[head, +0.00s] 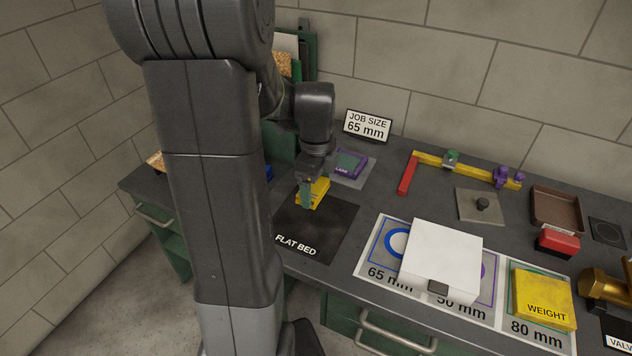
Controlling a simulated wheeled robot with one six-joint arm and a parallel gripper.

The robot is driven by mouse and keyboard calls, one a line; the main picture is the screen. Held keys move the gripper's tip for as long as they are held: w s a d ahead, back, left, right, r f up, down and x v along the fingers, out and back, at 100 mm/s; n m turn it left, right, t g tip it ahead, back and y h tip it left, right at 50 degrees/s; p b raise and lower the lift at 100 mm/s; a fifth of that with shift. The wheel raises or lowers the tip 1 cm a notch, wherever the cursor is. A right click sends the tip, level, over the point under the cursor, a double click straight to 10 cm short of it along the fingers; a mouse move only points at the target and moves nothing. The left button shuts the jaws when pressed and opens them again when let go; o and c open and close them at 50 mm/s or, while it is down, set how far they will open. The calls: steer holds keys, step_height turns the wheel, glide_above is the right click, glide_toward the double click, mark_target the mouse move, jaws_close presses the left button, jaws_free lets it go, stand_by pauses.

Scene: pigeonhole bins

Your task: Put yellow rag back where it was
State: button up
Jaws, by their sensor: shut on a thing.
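A small yellow thing, which looks like the yellow rag (319,193), is at my gripper (307,192), over the back part of the black mat marked FLAT BED (328,240). My gripper points down and is shut on it. Parts of the yellow cloth show on both sides of the finger. I cannot tell whether the rag touches the mat. My arm hides much of the left side of the bench.
Behind the gripper lies a purple and green item (350,163) on a grey pad. A JOB SIZE 65 mm sign (367,125) stands at the back. To the right are a white box (441,255), a yellow WEIGHT block (543,296), a brown tray (557,208) and a yellow bar (470,168).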

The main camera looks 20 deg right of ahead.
mark_target(316, 218)
steer(key=shift+f+b, duration=2.45)
steer(key=shift+f, duration=1.3)
steer(key=shift+f+b, duration=0.3)
steer(key=shift+f, duration=0.15)
steer(key=o, duration=0.9)
steer(key=shift+o, duration=1.2)
steer(key=shift+r, duration=0.1)
step_height(316, 218, up, 8)
steer(key=p, duration=0.6)
steer(key=shift+p, duration=0.35)
